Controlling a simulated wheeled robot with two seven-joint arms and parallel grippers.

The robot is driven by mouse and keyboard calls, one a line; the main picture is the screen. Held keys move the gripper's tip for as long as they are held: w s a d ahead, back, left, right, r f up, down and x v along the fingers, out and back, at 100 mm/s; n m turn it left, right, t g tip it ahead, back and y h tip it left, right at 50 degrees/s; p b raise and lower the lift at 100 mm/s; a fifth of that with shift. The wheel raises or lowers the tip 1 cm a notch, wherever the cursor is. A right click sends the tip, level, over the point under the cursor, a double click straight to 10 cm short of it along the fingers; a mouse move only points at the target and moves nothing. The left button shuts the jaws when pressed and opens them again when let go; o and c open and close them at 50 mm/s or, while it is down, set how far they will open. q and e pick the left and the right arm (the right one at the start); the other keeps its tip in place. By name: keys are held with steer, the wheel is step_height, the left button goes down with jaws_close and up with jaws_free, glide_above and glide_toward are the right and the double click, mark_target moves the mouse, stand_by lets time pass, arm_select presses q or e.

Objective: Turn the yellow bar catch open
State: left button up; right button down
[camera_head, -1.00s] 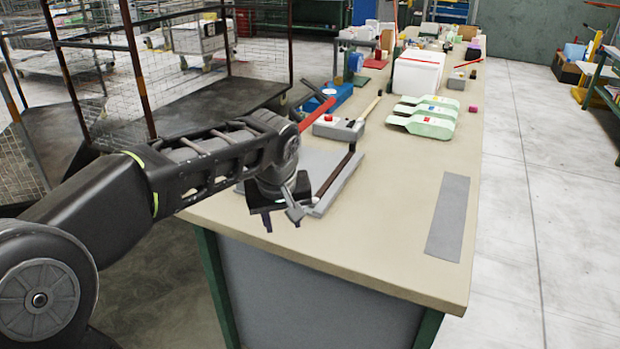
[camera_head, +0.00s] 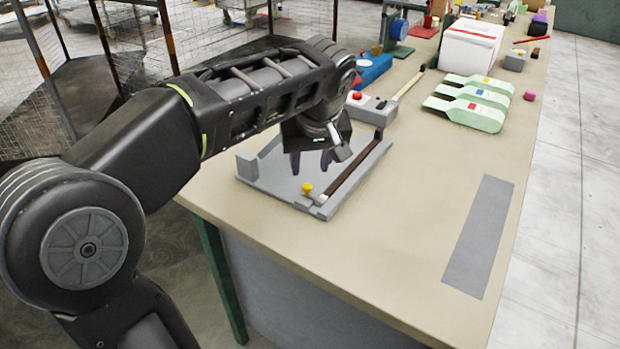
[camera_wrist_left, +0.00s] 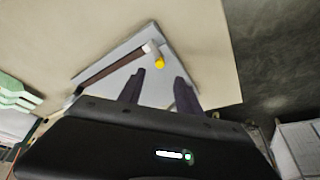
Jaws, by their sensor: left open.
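The yellow catch (camera_head: 307,188) is a small yellow knob at the near corner of a flat grey press (camera_head: 270,177) on the bench. A dark bar (camera_head: 352,170) runs along the press's right side, its near end beside the catch. The catch also shows in the left wrist view (camera_wrist_left: 159,63), just beyond my fingertips. My left gripper (camera_head: 311,168) points down over the press plate, behind the catch in the head view. Its two fingers are apart with nothing between them, as the left wrist view (camera_wrist_left: 160,85) also shows. My right gripper is not in view.
A grey box with a red button (camera_head: 358,96) stands behind the press, with a wooden-handled tool (camera_head: 410,85) beside it. Pale green pieces (camera_head: 466,112) lie farther right. A grey strip (camera_head: 478,235) lies near the right edge. The bench between is clear.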

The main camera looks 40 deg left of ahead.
mark_target(307, 186)
arm_select(q)
steer(key=shift+x, duration=3.95)
steer(key=shift+d, duration=0.1)
jaws_close()
